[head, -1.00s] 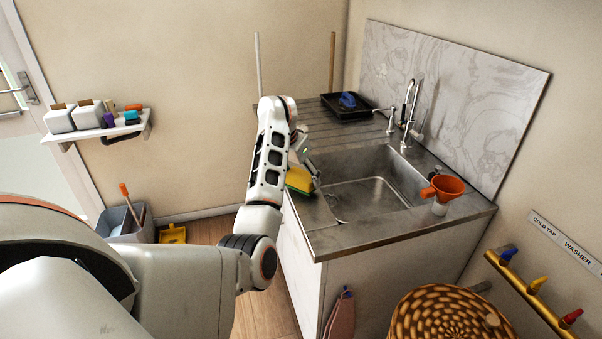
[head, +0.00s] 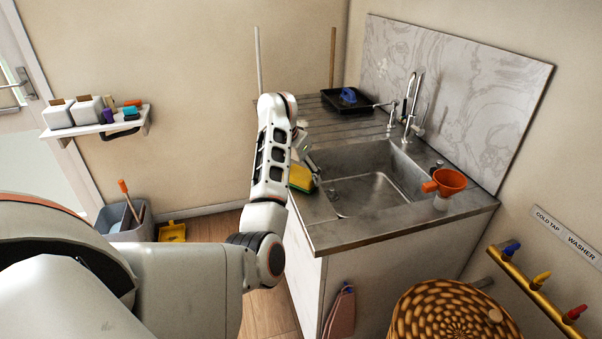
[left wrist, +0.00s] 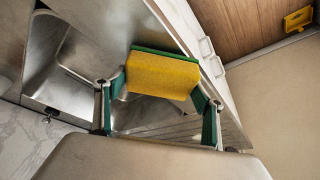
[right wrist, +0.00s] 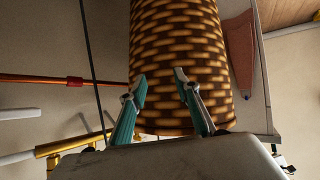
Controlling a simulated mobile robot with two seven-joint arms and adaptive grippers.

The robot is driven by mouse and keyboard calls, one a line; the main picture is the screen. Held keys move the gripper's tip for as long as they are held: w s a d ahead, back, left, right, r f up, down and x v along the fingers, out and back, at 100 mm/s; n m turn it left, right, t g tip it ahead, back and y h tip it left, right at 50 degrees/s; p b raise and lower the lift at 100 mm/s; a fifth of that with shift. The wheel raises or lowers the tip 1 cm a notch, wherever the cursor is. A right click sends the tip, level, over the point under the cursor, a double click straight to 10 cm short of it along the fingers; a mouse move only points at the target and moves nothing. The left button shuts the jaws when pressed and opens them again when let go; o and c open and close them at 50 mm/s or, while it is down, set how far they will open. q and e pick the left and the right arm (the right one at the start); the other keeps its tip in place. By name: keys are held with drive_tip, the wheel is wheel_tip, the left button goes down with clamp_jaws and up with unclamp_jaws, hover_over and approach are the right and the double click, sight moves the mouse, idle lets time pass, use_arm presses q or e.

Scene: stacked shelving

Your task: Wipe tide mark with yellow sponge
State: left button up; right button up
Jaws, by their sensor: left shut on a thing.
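The yellow sponge (head: 301,178) has a green scouring side and is at the left rim of the steel sink (head: 375,195). It also shows in the left wrist view (left wrist: 162,75), gripped between two fingers. My left gripper (left wrist: 160,92) is shut on it; in the head view my own arm hides part of the gripper (head: 312,165). I cannot tell whether the sponge touches the steel. The sink's inner walls look dull and smudged, but I cannot make out a distinct tide mark. My right gripper (right wrist: 161,85) is open and empty, in front of the woven basket (right wrist: 180,50).
An orange funnel (head: 447,182) stands at the sink's right rim. The tap (head: 409,105) rises behind the basin. A black tray (head: 347,102) with a blue item sits on the drainboard. The basket (head: 445,312) stands before the cabinet, near a pipe with coloured taps (head: 540,285).

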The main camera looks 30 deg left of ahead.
idle(0.5)
use_arm(q)
drive_tip(key=shift+o, duration=0.2)
drive_tip(key=shift+f+b, duration=0.3)
drive_tip(key=shift+b, duration=0.4)
idle(1.2)
drive_tip(key=shift+s, duration=0.1)
